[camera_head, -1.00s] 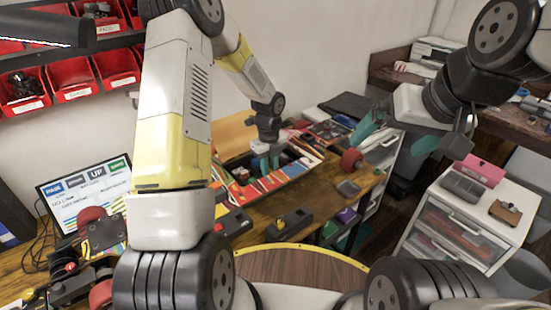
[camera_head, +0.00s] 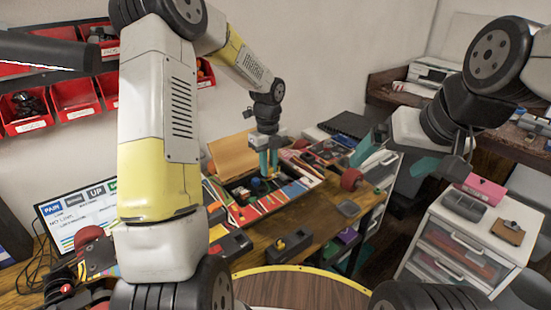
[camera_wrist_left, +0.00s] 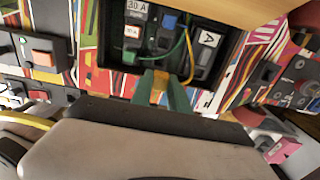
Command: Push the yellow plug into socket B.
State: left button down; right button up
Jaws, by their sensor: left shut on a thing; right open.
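My left gripper (camera_head: 268,165) is pointed down over an open dark compartment (camera_wrist_left: 112,78) in a sticker-covered case (camera_head: 297,188). In the left wrist view its green fingers (camera_wrist_left: 165,92) are shut on the yellow plug (camera_wrist_left: 160,84), of which only a small part shows between them. A yellow wire (camera_wrist_left: 190,70) and a green wire run by the fingertips. A block labelled A (camera_wrist_left: 207,40) sits inside the compartment to the right. I cannot make out a label B. My right gripper (camera_head: 402,158) is open and empty, to the right of the case.
A dark block with a yellowish top (camera_head: 288,245) lies on the wooden table in front of the case. A screen (camera_head: 80,212) and red wheels are at left. Red bins (camera_head: 75,97) hang on the wall. A white drawer cabinet (camera_head: 465,235) stands at right.

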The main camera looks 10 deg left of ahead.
pick_arm(q)
jog(key=shift+w+a, duration=1.4)
jog(key=shift+a, duration=0.05)
jog(key=shift+f, duration=0.1)
jog(key=shift+f, duration=3.25)
jog(key=shift+f, duration=1.7)
jog(key=c, duration=1.2)
grip_release()
jog(key=shift+o, duration=0.3)
jog(key=shift+o, duration=1.2)
